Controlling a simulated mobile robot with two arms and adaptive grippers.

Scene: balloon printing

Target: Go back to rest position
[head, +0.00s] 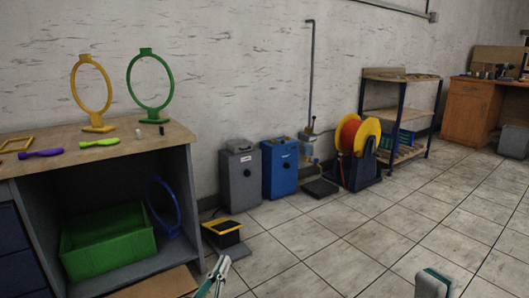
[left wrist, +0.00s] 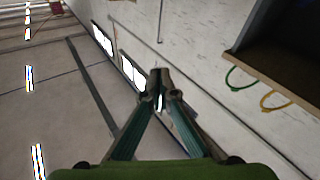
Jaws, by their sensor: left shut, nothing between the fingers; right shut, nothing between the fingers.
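My left gripper (head: 222,266) is at the bottom of the head view, left of middle, over the floor in front of the workbench. In the left wrist view its two fingers (left wrist: 160,80) meet at the tips, with nothing between them. My right gripper (head: 435,282) shows only in part at the bottom right of the head view, over the tiled floor. It is shut and empty. Both grippers are apart from all objects in view.
A workbench (head: 178,134) at left bears yellow (head: 76,85) and green (head: 130,83) ring stands, with a green bin (head: 108,240) below. Grey (head: 240,178) and blue (head: 281,170) boxes and a spool (head: 358,136) line the wall. The tiled floor (head: 340,240) is mostly clear.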

